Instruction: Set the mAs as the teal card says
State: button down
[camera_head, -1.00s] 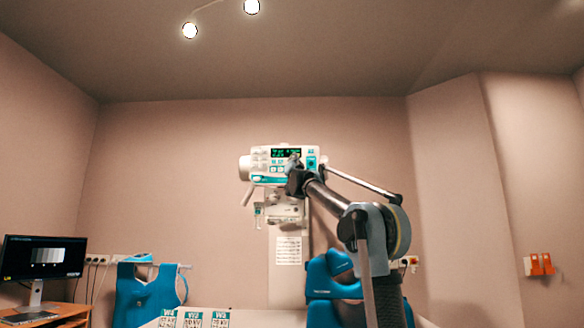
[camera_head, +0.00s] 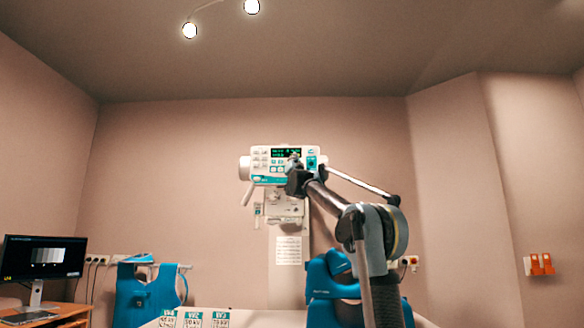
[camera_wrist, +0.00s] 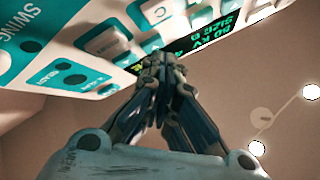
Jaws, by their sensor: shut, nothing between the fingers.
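The white and teal control unit (camera_head: 262,163) hangs at the centre of the head view, with a dark display and rows of buttons. My gripper (camera_wrist: 160,62) is shut and empty, its fingertips at the panel's buttons just beside the display (camera_wrist: 205,40); contact cannot be told. The display shows green text, part of it reading KV and SIZE. A large button (camera_wrist: 105,42) and a teal area marked READY lie left of the fingertips. Three cards with teal headers stand at the bottom of the head view: left (camera_head: 168,321), middle (camera_head: 193,321) and right (camera_head: 220,321). Their small print is unreadable.
A pale table top (camera_head: 270,317) lies below the unit. A monitor (camera_head: 42,257) stands on a desk at far left. A printed sheet (camera_head: 288,250) is below the unit.

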jog(key=shift+w, duration=0.4)
dwell(0.8)
jog(key=shift+s, duration=0.85)
jog(key=shift+s+a, duration=0.15)
jog(key=shift+s, duration=2.35)
jog(key=shift+s, duration=0.1)
jog(key=s, duration=0.3)
jog(key=shift+s+f, duration=0.1)
jog(key=shift+s, duration=0.1)
jog(key=shift+w, duration=0.15)
